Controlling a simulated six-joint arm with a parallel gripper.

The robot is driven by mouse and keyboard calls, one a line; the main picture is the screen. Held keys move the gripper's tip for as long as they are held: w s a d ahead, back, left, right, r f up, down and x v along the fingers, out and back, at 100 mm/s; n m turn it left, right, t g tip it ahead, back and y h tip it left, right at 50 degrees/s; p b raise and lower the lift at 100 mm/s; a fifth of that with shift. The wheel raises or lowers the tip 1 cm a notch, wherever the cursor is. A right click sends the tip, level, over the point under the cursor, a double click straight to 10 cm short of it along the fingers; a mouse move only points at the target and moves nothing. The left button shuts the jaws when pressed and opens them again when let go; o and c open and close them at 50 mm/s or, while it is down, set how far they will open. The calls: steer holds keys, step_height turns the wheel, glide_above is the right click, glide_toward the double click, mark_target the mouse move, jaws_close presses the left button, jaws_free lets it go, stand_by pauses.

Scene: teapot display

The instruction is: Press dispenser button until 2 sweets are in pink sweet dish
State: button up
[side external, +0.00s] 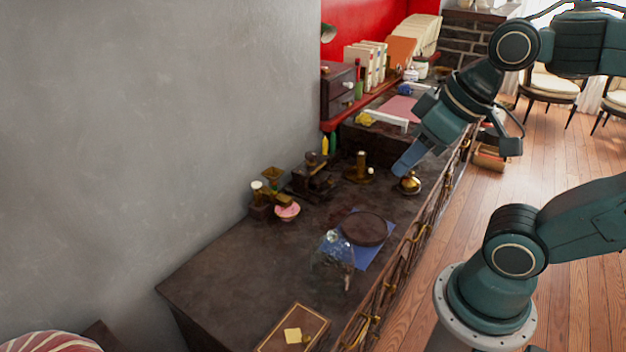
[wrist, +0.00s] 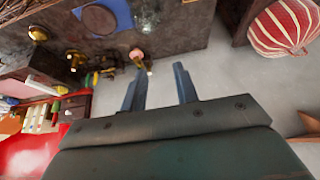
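The sweet dispenser (side external: 259,205) is a small dark device with a pale round knob and a brass-coloured funnel, standing against the grey wall. The pink sweet dish (side external: 288,212) sits right beside it; it also shows small in the wrist view (wrist: 136,54). Whether any sweets lie in the dish is too small to tell. My gripper (side external: 404,167) is above the right side of the dark counter, well to the right of the dispenser and apart from it. In the wrist view its two fingers (wrist: 160,80) are spread, with nothing between them.
A glass teapot (side external: 333,252), a round dark board (side external: 364,228) on a blue cloth (side external: 378,255) and a brass pot (side external: 410,184) stand on the counter (side external: 235,275). A dark grinder-like device (side external: 312,180) stands close behind the dispenser. The counter's near left is bare.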

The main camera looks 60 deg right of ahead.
steer(key=shift+w, duration=0.1)
jaws_close()
steer(key=w+d+f+t, duration=0.1)
steer(key=w+d, duration=0.1)
steer(key=w, duration=0.9)
steer(key=w+d+f+t, duration=0.1)
steer(key=w+d, duration=0.1)
steer(key=w, duration=0.9)
steer(key=w+d+f, duration=0.3)
steer(key=w+f, duration=0.4)
steer(key=w, duration=0.1)
steer(key=w+d+f+t+h, duration=0.1)
steer(key=w+d+f, duration=0.2)
steer(key=w+f, duration=0.5)
steer(key=shift+w+d+f, duration=0.25)
steer(key=shift+w+d, duration=0.05)
steer(key=shift+d, duration=0.1)
steer(key=shift+n, duration=0.3)
